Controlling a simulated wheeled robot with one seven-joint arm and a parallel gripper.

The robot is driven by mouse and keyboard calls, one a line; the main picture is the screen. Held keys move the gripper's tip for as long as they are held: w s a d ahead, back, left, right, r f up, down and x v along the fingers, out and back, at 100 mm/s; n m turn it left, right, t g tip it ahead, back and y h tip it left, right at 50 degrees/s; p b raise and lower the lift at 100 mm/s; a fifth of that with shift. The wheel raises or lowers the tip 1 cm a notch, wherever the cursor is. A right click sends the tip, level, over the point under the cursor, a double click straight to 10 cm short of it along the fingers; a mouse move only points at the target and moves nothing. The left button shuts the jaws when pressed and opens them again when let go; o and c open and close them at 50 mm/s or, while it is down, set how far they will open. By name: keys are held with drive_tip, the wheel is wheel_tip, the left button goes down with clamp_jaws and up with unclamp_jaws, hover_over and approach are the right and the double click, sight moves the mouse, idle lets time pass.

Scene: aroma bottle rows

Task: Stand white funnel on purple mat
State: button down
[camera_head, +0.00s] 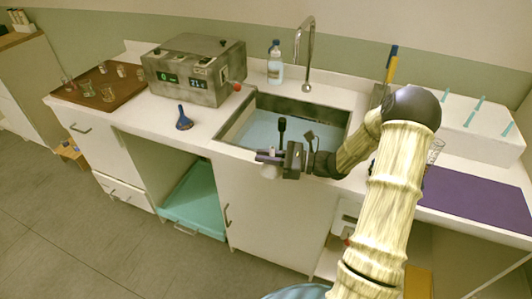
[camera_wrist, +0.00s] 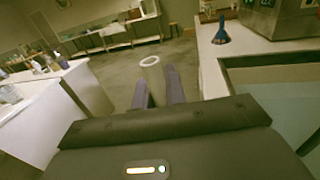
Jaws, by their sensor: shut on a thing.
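My gripper (camera_head: 268,157) is in front of the sink's near edge, with its fingers pointing left. It is shut on the white funnel (camera_head: 268,171), which shows as a small pale shape under the fingers, mostly hidden. In the wrist view, a white ring (camera_wrist: 150,61), which looks like the funnel's rim, shows just beyond the fingertips (camera_wrist: 157,82). The purple mat (camera_head: 480,197) lies flat on the counter at the right, partly behind my arm, far from the gripper.
A blue funnel (camera_head: 183,118) stands on the counter left of the sink (camera_head: 285,125); it also shows in the wrist view (camera_wrist: 221,32). A tap (camera_head: 308,50) and bottle (camera_head: 275,65) stand behind the sink. A glass (camera_head: 435,150) and white rack (camera_head: 465,125) stand near the mat, whose visible surface is clear.

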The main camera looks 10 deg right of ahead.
drive_tip(key=shift+s+f, duration=0.15)
drive_tip(key=shift+s, duration=0.15)
drive_tip(key=s+f+m+t+h+b, duration=0.1)
drive_tip(key=s+f+b, duration=0.2)
drive_tip(key=f, duration=0.9)
drive_tip(key=s+f+m+t+b, duration=0.1)
drive_tip(key=s+f+t+b, duration=0.1)
drive_tip(key=f+b, duration=0.5)
wheel_tip(320, 180, down, 5)
drive_tip(key=shift+s+f+h, duration=0.1)
drive_tip(key=shift+s+h, duration=0.3)
drive_tip(key=shift+s, duration=0.5)
